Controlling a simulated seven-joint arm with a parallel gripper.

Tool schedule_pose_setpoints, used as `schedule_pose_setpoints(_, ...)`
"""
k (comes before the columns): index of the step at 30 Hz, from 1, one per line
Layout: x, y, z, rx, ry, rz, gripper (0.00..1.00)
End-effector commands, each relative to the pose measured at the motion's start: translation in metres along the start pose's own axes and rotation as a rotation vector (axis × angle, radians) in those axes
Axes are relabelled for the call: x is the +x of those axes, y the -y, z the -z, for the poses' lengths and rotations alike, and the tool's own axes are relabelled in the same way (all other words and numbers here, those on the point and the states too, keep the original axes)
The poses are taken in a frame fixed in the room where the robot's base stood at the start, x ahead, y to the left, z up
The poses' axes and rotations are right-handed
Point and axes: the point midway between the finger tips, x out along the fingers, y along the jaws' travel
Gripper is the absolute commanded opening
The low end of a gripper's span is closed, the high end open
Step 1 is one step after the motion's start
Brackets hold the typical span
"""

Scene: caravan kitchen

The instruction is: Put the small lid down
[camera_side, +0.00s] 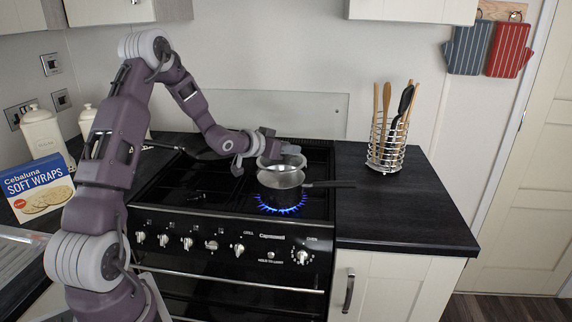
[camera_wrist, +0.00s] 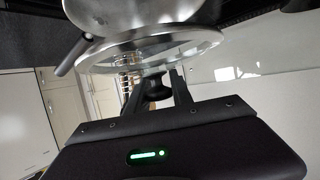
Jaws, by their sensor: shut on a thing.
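The small lid (camera_side: 281,166) is a round glass lid with a metal rim. It is over the saucepan in the side view; whether it touches the pan's rim I cannot tell. My gripper (camera_side: 284,151) is above the lid. In the wrist view my gripper (camera_wrist: 154,82) is shut on the lid's dark knob, and the lid (camera_wrist: 190,46) spans the upper middle. The small metal saucepan (camera_side: 281,180) stands on a burner, its dark handle (camera_side: 330,184) pointing right. It also shows in the wrist view (camera_wrist: 120,14), close to the lid.
A blue flame (camera_side: 283,207) burns under the saucepan on the black stove (camera_side: 180,200). A dark pan (camera_side: 205,151) is on the back left, partly behind my arm. A wire utensil holder (camera_side: 388,145) stands on the right counter (camera_side: 405,215), which is otherwise clear. A soft wraps box (camera_side: 38,188) is at left.

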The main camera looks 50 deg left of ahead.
Motion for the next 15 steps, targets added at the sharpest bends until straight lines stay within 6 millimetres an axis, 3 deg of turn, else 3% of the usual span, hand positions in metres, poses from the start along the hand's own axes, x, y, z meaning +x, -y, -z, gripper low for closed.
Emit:
schedule_pose_setpoints(3,0.009,-0.001,-0.025,-0.002,0.005,-0.001,0.0)
schedule_pose_setpoints(6,0.014,0.0,-0.035,-0.001,0.001,0.001,0.0)
schedule_pose_setpoints(15,0.015,0.0,-0.037,0.0,-0.001,0.001,0.0)
